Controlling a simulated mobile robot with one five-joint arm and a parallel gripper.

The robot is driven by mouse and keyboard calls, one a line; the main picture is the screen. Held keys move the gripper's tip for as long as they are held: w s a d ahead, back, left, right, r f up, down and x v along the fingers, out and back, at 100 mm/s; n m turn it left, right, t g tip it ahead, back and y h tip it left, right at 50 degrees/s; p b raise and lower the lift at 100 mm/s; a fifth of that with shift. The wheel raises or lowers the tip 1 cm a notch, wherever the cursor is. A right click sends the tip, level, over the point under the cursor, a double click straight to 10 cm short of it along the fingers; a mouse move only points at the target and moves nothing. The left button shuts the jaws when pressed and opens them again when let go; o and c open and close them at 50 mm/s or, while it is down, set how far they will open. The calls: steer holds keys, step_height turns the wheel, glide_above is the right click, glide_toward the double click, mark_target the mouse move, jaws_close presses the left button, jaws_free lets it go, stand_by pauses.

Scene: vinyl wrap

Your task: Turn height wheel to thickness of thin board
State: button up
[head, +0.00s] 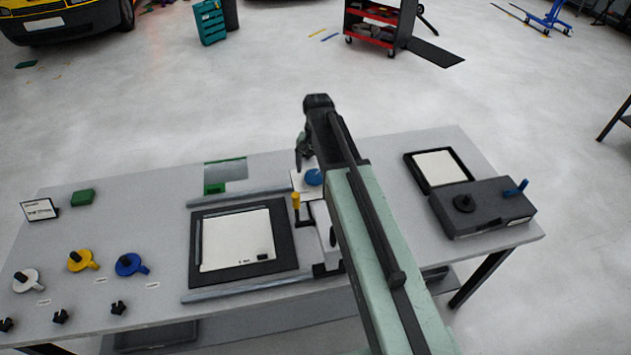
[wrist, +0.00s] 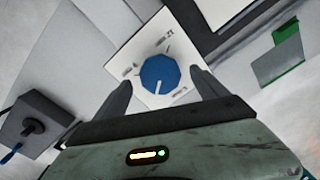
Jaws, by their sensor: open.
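The blue height wheel (wrist: 160,74) sits on a white dial plate (wrist: 125,57) with printed marks at the upper right, left and lower right. A white pointer line on the wheel points toward the bottom of the wrist view. The wheel also shows in the head view (head: 313,177), partly beside my arm. My gripper (wrist: 160,80) is open, with one finger on each side of the wheel; I cannot tell whether they touch it. My gripper shows in the head view (head: 302,158) at the wheel. A white sheet or board (head: 235,240) lies in a black frame; its thickness cannot be told.
A yellow-topped lever (head: 296,201) stands close to the wheel. Yellow (head: 83,261), blue (head: 131,265) and white (head: 28,281) handled parts lie on the left of the table. A dark box (head: 483,207) with a blue lever and a black tray (head: 411,162) are at the right.

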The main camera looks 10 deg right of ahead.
step_height(320, 180, down, 2)
steer(key=shift+f+b, duration=0.25)
steer(key=shift+b, duration=0.35)
steer(key=shift+r, duration=0.15)
steer(key=shift+c, duration=0.3)
steer(key=c, duration=1)
steer(key=shift+d, duration=0.15)
steer(key=c, duration=0.3)
steer(key=shift+n, duration=2.3)
steer(key=n, duration=0.5)
steer(key=shift+n, duration=0.7)
